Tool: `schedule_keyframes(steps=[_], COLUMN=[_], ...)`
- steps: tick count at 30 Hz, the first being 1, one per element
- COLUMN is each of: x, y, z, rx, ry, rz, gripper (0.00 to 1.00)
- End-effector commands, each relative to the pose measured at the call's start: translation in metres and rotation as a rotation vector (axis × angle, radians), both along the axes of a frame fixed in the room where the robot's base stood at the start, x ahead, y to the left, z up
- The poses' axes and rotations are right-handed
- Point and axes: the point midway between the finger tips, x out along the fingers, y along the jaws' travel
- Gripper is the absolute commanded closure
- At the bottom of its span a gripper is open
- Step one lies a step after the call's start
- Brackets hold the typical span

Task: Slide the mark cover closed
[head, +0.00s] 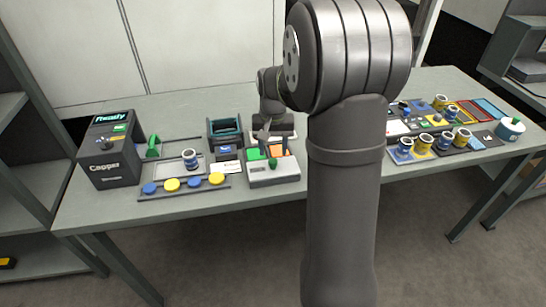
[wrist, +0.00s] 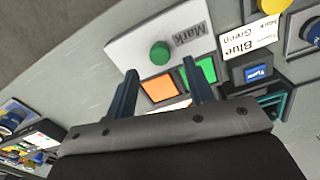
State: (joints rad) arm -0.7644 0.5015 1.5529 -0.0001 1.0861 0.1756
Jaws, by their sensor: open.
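The mark cover (head: 275,178) is a pale grey plate with a green knob (head: 273,162) on top, at the middle front of the table. In the wrist view the cover (wrist: 200,22) reads "Mark" and its green knob (wrist: 160,54) stands clear. An orange pad (wrist: 159,88) and a green pad (wrist: 199,71) lie uncovered beside the cover. My gripper (wrist: 160,70) is open and empty, its fingertips over the pads on either side of the knob's line, apart from the knob. In the head view my gripper (head: 265,136) is small and partly hidden by my arm.
A Capper machine (head: 110,152) stands at the left, with a jar (head: 190,159) and a row of blue and yellow caps (head: 172,185). A dark teal-edged bin (head: 225,131) is behind left of the cover. Several jars (head: 440,103) stand at the right.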

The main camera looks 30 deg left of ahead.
Motion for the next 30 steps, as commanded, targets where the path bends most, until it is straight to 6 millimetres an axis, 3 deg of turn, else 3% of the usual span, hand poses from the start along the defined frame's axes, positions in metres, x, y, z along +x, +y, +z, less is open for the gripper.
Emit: schedule_keyframes(steps=[7,19,26,30], x=[0.0,0.0,0.0,0.0], y=[0.0,0.0,0.0,0.0], z=[-0.034,-0.041,-0.041,-0.041], rx=[-0.001,0.0,0.0,0.0], ry=[0.002,0.0,0.0,0.0], rz=[0.0,0.0,0.0,0.0], gripper=[0.51,0.51,0.97,1.0])
